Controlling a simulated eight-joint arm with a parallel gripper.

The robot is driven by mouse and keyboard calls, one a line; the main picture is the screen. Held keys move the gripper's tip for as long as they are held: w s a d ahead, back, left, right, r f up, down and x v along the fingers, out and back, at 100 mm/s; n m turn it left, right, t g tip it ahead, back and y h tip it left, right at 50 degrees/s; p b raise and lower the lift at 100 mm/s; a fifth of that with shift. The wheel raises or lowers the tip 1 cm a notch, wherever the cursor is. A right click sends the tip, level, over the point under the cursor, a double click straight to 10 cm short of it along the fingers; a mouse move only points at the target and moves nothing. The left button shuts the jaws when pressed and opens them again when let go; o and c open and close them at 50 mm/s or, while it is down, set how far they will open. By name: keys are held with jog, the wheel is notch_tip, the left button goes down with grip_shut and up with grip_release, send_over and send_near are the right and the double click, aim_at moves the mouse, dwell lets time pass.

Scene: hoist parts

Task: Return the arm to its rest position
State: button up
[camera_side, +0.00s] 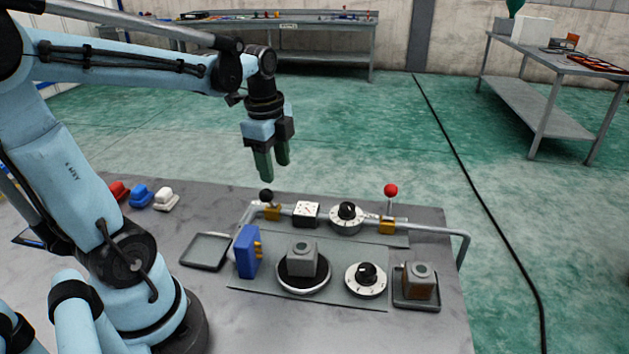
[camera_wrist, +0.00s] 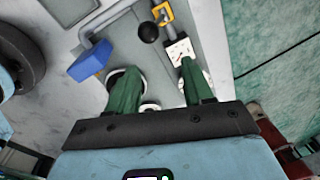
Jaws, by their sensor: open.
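My gripper (camera_side: 272,166) hangs from the arm with its dark green fingers pointing down, above the far edge of the table. The fingers are apart with nothing between them. In the wrist view my gripper (camera_wrist: 158,85) also shows open and empty, with a black knob (camera_wrist: 148,33) and a white gauge (camera_wrist: 180,52) beyond the fingers. In the side view the gripper is clear of the pipe rig (camera_side: 440,231) below it.
A grey block (camera_side: 302,260) sits on a round plate, right of a blue block (camera_side: 246,251). A brown block with grey top (camera_side: 418,282) stands in a right-hand tray. An empty tray (camera_side: 206,251) lies left. A red-knobbed lever (camera_side: 390,191) rises from the pipe. Dials (camera_side: 366,279) are nearby.

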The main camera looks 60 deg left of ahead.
jog(key=shift+s+d+f+n+t+h, duration=0.15)
jog(key=shift+d+n+t, duration=0.8)
jog(key=shift+d+n, duration=1.15)
jog(key=shift+d+f+n+t+h, duration=0.15)
jog(key=shift+d+n+t, duration=0.85)
jog(key=shift+d+n, duration=1)
jog(key=shift+s+d+f+n+t, duration=0.15)
jog(key=shift+d+n+t, duration=0.8)
jog(key=shift+d+n, duration=1.15)
